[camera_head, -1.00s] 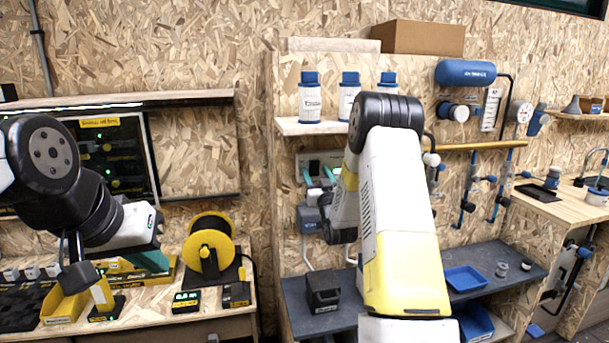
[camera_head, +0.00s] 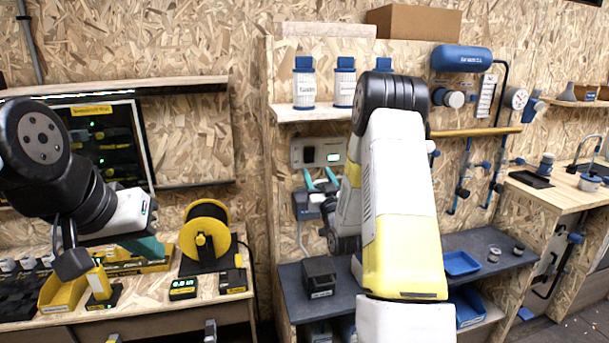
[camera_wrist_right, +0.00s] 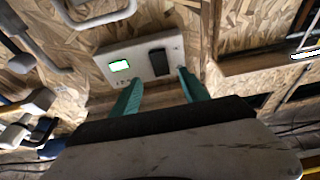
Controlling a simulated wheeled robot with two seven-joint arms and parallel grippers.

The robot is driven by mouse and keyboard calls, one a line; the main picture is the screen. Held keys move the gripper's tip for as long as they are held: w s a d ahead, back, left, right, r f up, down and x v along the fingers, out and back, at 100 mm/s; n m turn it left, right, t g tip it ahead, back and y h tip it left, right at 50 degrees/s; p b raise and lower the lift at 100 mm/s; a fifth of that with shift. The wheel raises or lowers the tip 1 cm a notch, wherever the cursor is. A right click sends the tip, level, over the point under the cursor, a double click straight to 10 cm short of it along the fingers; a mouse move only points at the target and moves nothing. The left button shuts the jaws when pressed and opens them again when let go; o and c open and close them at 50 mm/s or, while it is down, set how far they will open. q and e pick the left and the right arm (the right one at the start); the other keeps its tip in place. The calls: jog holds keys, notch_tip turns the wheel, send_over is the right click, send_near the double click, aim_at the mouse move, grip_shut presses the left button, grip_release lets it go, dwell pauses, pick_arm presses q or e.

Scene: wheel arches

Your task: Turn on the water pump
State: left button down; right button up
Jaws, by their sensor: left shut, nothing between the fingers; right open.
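A grey wall box (camera_head: 303,153) is on the panel below the filter shelf. It has a dark switch (camera_head: 309,154) and a lit green display (camera_head: 334,157). In the right wrist view the box (camera_wrist_right: 141,50) shows the display (camera_wrist_right: 119,66) left of the dark switch (camera_wrist_right: 159,63). My right gripper (camera_head: 320,178) is open and empty just below the box. Its teal fingers (camera_wrist_right: 160,88) are spread, with the switch beyond the gap between them. Contact with the box cannot be told. My left gripper (camera_head: 148,247) is shut and empty over the left bench.
Blue-capped filters (camera_head: 304,84) stand on a shelf (camera_head: 310,113) above the box. A black box (camera_head: 319,278) and a blue tray (camera_head: 461,263) sit on the dark lower shelf. A yellow cable reel (camera_head: 205,237) stands on the left bench. My right arm hides part of the panel.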

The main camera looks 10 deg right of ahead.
jog(key=s+a+r+g, duration=0.3)
jog(key=s+r+g, duration=0.4)
jog(key=s+r, duration=0.1)
jog(key=s+a+g, duration=0.2)
jog(key=s+g, duration=0.2)
jog(key=s, duration=1)
jog(key=s+a+f+g+y, duration=0.1)
jog(key=s+a+g, duration=0.2)
jog(key=s, duration=1.2)
jog(key=shift+g, duration=0.6)
jog(key=shift+a, duration=0.1)
